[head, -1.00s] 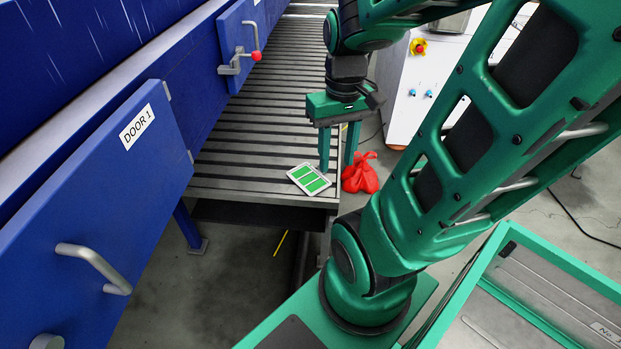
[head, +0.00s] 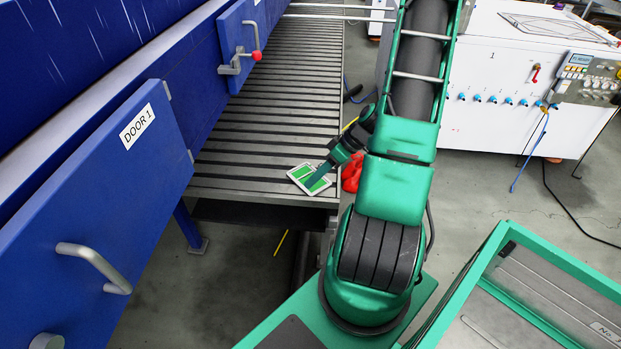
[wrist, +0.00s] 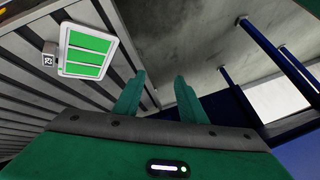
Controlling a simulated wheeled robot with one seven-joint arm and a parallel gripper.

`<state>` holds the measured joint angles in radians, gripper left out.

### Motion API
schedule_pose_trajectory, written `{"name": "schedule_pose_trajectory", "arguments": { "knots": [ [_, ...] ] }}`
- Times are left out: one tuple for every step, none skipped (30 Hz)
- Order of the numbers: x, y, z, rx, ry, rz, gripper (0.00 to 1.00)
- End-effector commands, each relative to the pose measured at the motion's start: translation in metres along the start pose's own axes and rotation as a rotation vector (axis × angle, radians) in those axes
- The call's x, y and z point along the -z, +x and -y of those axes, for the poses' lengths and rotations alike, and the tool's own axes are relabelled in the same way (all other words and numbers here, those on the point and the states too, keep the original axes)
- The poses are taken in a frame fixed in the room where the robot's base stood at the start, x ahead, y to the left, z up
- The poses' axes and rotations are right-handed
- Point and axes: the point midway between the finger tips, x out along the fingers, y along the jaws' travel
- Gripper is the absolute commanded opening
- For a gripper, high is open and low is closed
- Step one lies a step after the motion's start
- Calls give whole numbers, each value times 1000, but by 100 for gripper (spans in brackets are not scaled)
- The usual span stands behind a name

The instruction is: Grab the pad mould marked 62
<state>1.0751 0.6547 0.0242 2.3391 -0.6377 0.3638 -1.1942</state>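The pad mould is a pale tray with green rectangular pads (head: 299,172), lying flat on the near right end of the slatted roller table. It also shows at the upper left of the wrist view (wrist: 88,44), with a small tag (wrist: 48,60) on its side whose digits are too small to read surely. My gripper (wrist: 160,76) is open and empty, its two fingers apart with bare floor between them. In the head view my gripper (head: 313,182) is tilted, and a finger covers part of the mould. I cannot tell whether it touches.
A red bag (head: 352,170) is partly hidden behind my gripper at the table's right edge. The blue machine with the DOOR 1 panel (head: 95,190) borders the left. A white cabinet (head: 480,125) stands at the back right. The slatted table (head: 265,130) is otherwise clear.

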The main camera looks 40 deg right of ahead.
Motion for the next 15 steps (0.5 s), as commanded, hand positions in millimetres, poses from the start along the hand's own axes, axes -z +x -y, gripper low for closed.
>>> {"name": "schedule_pose_trajectory", "arguments": {
  "knots": [
    [-5,8,-9,7,-5,-54,38],
    [-7,13,-15,6,-16,-87,38],
    [-8,18,-22,3,-30,-133,38],
    [-9,21,-27,0,-40,-169,38],
    [-10,25,-32,-7,-49,-204,38],
    [-11,29,-40,-18,-60,-251,38],
    [-12,31,-45,-28,-67,-287,38],
    [-13,34,-50,-40,-74,-324,38],
    [-15,36,-58,-59,-82,-372,38],
    [-16,38,-64,-76,-87,-407,38],
    [-18,40,-69,-93,-91,-443,38],
    [-20,41,-77,-120,-95,-491,38],
    [-21,41,-83,-142,-97,-525,38],
    [-23,42,-89,-166,-99,-559,38],
    [-26,42,-97,-200,-99,-604,38]
  ]
}}
